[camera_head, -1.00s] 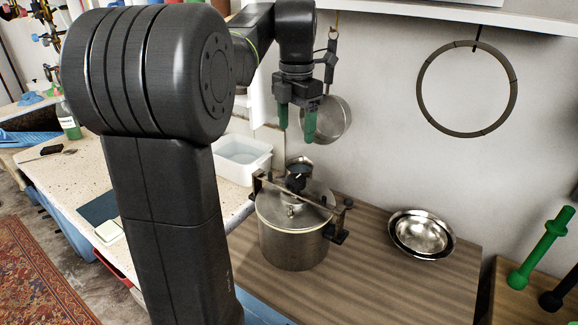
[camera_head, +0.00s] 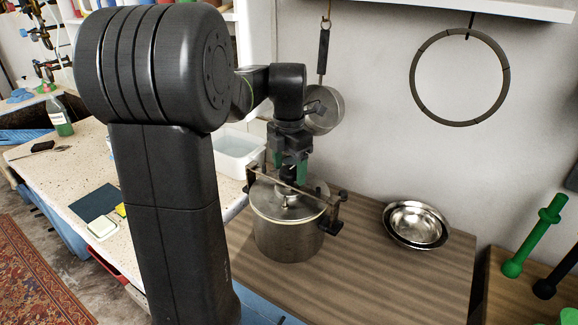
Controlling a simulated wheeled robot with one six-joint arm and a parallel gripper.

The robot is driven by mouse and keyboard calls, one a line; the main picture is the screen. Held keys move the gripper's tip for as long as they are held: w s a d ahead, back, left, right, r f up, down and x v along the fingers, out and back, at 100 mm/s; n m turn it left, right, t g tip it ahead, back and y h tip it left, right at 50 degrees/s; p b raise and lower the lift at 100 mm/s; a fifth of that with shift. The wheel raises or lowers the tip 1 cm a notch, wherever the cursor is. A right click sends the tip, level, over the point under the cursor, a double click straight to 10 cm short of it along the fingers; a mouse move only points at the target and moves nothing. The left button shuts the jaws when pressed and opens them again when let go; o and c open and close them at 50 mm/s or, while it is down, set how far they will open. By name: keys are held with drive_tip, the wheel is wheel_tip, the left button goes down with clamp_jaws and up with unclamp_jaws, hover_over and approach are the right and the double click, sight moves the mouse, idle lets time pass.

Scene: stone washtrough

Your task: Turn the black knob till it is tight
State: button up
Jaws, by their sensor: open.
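A steel pot (camera_head: 289,238) with a flat lid stands upright on the wooden board. A dark clamp bar (camera_head: 297,187) runs across above the lid, with end brackets at its sides. My gripper (camera_head: 290,173) points down over the middle of the bar, its green fingers apart on either side of where the black knob sits. The knob is hidden behind the gripper in this view. I cannot tell whether the fingers touch it.
Nested metal bowls (camera_head: 417,224) lie right of the pot on the wooden board (camera_head: 400,285). A white basin (camera_head: 238,155) stands behind left. A pan (camera_head: 324,108) and a ring (camera_head: 460,122) hang on the wall. Green and black bolt-like pieces (camera_head: 535,235) are at the far right.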

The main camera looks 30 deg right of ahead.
drive_tip(key=c, duration=1)
drive_tip(key=shift+m, duration=0.3)
